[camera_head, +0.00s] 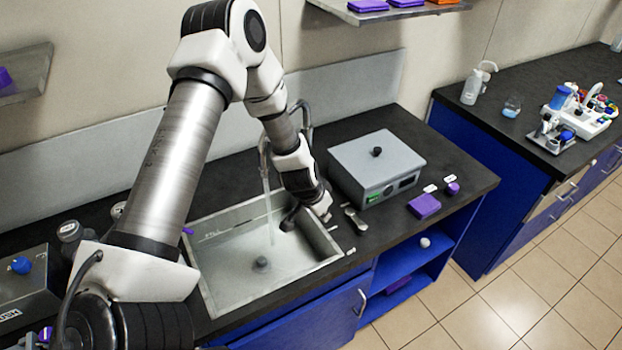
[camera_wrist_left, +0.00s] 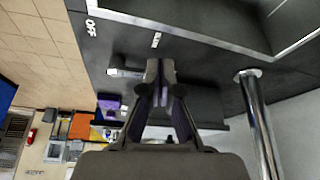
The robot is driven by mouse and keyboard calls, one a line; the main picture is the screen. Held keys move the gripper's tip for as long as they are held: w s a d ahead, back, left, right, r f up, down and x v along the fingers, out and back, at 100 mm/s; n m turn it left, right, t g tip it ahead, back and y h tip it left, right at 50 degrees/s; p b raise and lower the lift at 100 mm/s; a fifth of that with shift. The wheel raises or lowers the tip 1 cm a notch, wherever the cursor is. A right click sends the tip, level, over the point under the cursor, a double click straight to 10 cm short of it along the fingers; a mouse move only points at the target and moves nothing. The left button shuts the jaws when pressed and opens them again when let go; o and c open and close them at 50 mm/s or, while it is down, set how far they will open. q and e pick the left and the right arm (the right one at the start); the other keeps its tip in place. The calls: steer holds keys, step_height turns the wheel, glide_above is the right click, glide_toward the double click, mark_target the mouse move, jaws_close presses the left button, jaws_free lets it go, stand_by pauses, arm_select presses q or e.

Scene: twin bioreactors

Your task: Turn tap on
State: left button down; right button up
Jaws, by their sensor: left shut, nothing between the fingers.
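A metal tap (camera_head: 265,155) with a curved spout stands at the back of the sink (camera_head: 225,285). A pale, water-like stream (camera_head: 268,205) hangs below the spout into the basin. A small grey lever (camera_head: 354,218) lies on the counter right of the sink; it also shows in the left wrist view (camera_wrist_left: 123,72), between "OFF" and another small label. My left gripper (camera_head: 324,208) is shut and empty, pointing down just left of the lever. Its closed fingers (camera_wrist_left: 160,68) show close beside the lever; I cannot tell whether they touch. My right gripper is not in view.
A grey box device (camera_head: 375,165) with a black knob stands behind the lever. A purple block (camera_head: 424,206) and a small purple cap (camera_head: 452,188) lie right of it. A second counter (camera_head: 510,75) at the right holds bottles and lab items.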

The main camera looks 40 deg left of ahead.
arm_select(q)
step_height(320, 180, up, 4)
steer(key=r+p, duration=0.1)
steer(key=p, duration=0.2)
steer(key=m+g+b, duration=0.1)
steer(key=m+b, duration=0.2)
steer(key=b, duration=0.7)
glide_above(356, 222)
steer(key=a, duration=0.3)
steer(key=shift+h, duration=0.3)
steer(key=x, duration=0.6)
steer(key=b+x, duration=0.1)
steer(key=x, duration=0.2)
steer(key=shift+w+d+f, duration=0.15)
steer(key=shift+w, duration=0.25)
steer(key=shift+f, duration=0.25)
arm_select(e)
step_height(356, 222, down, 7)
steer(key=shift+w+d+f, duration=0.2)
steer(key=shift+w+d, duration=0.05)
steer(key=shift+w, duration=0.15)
